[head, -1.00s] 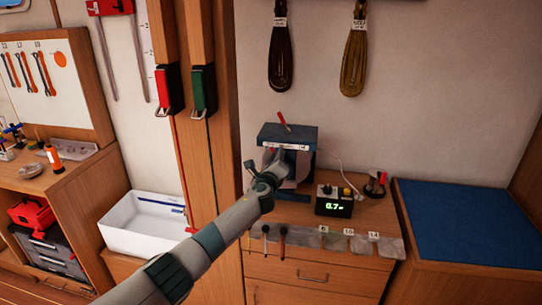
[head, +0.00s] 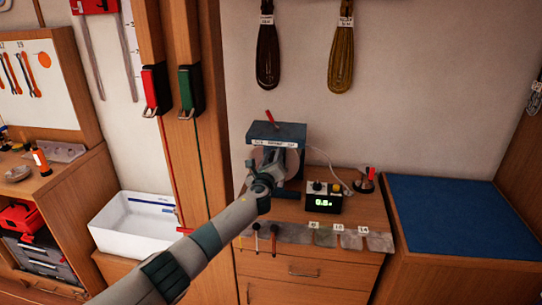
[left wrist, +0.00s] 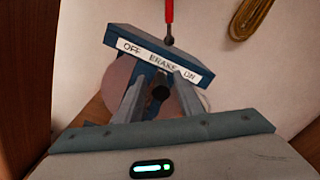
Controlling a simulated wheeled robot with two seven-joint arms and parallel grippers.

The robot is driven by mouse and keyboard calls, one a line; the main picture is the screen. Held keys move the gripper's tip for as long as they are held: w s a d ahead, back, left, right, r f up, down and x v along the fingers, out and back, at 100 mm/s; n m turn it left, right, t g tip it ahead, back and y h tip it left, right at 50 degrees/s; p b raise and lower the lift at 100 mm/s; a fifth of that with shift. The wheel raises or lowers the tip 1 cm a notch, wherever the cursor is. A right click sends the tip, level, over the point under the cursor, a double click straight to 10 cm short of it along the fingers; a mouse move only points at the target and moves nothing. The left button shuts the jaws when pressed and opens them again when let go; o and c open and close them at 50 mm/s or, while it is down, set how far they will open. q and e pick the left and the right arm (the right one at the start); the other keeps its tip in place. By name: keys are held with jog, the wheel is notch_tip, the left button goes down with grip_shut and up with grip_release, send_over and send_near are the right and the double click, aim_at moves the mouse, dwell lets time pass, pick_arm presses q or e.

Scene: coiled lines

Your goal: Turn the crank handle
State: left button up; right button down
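The winding device is a blue box (head: 277,134) labelled OFF, BRAKE, ON, with a pale round drum (left wrist: 122,82) below it. A red lever (head: 270,117) sticks up from its top. My left gripper (head: 262,176) is in front of the device. In the left wrist view, a dark round knob (left wrist: 160,92), apparently the crank handle's grip, sits between my two grey fingers (left wrist: 160,96). I cannot tell whether both fingers touch it. The rest of the crank is hidden in the head view by my gripper. My right gripper is out of view.
A display box (head: 323,198) stands right of the device, with a red-handled part (head: 366,181) beyond it. A blue mat (head: 450,217) is clear at right. A white bin (head: 135,222) is at left. Dark and yellow coiled lines (head: 341,58) hang above.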

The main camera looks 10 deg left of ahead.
pick_arm(q)
jog(key=shift+a+r, duration=0.15)
jog(key=shift+r, duration=0.1)
jog(key=shift+s+a, duration=0.1)
jog(key=shift+s, duration=0.7)
jog(key=s+b, duration=0.1)
jog(key=s, duration=1.4)
jog(key=shift+s+f, duration=0.2)
jog(key=shift+s, duration=0.15)
jog(key=shift+a, duration=0.1)
